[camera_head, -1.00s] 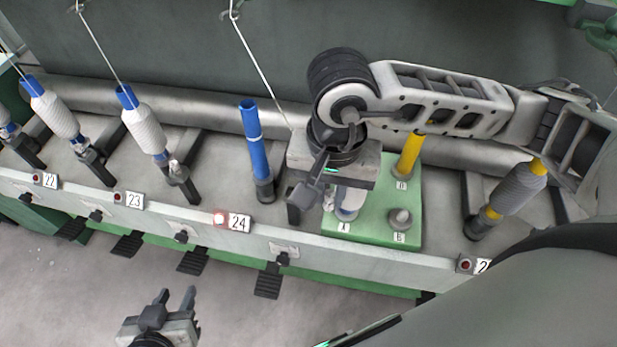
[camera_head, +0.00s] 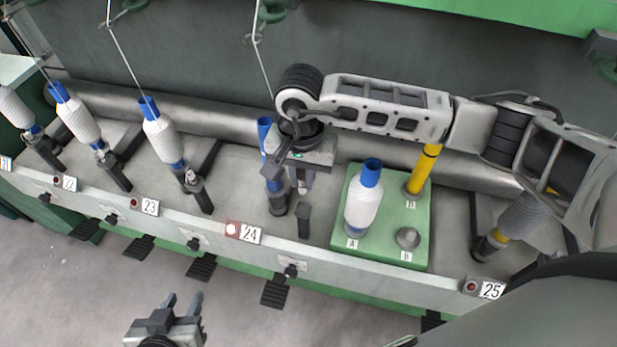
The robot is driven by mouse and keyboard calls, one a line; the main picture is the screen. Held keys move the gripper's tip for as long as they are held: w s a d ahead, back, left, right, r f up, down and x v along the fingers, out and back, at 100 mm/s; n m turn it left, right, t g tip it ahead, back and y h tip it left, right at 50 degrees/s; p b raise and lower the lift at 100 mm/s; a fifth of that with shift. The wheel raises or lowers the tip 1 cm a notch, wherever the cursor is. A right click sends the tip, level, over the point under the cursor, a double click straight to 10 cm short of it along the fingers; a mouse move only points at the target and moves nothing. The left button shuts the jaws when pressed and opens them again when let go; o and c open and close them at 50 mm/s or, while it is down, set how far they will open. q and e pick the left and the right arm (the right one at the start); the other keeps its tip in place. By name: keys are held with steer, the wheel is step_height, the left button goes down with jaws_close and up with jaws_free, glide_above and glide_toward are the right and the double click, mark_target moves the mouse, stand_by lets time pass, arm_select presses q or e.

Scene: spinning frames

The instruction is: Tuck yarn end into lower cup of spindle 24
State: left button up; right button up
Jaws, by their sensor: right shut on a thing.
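Spindle 24 carries a bare blue tube (camera_head: 265,132), partly hidden behind my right gripper. Its dark lower end (camera_head: 278,206) shows below, where the lower cup cannot be clearly made out. The number plate 24 (camera_head: 250,235) is on the rail in front. A thin white yarn (camera_head: 262,62) hangs from above and runs down to my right gripper (camera_head: 302,186). That gripper points down just right of the tube and is shut, apparently on the yarn; the yarn end is not visible. My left gripper (camera_head: 183,302) is open and empty, low in front of the rail.
A green block (camera_head: 385,250) right of spindle 24 bears a white-wound bobbin (camera_head: 363,205) at A, a yellow tube (camera_head: 424,170) and a grey peg (camera_head: 407,238) at B. A dark post (camera_head: 304,220) stands close right of spindle 24. Wound spindles (camera_head: 160,135) stand left.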

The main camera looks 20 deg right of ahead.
mark_target(303, 192)
steer(key=shift+f+b, duration=0.65)
steer(key=shift+f, duration=0.75)
steer(key=shift+f+b, duration=0.65)
steer(key=shift+f, duration=0.4)
steer(key=shift+f+b, duration=0.9)
arm_select(q)
steer(key=shift+w+d+f, duration=0.1)
steer(key=shift+d+f, duration=0.05)
steer(key=shift+f, duration=0.3)
steer(key=shift+w+d+f, duration=0.1)
steer(key=shift+d+f, duration=0.05)
steer(key=shift+f, duration=0.3)
arm_select(e)
steer(key=shift+f, duration=0.1)
arm_select(q)
steer(key=shift+s+d, duration=0.1)
arm_select(e)
steer(key=o, duration=0.7)
steer(key=shift+o, duration=0.2)
step_height(303, 192, up, 14)
steer(key=shift+r+b, duration=0.2)
steer(key=shift+b, duration=0.45)
arm_select(q)
steer(key=shift+f+h, duration=0.1)
steer(key=shift+h, duration=0.2)
arm_select(e)
steer(key=shift+r, duration=0.8)
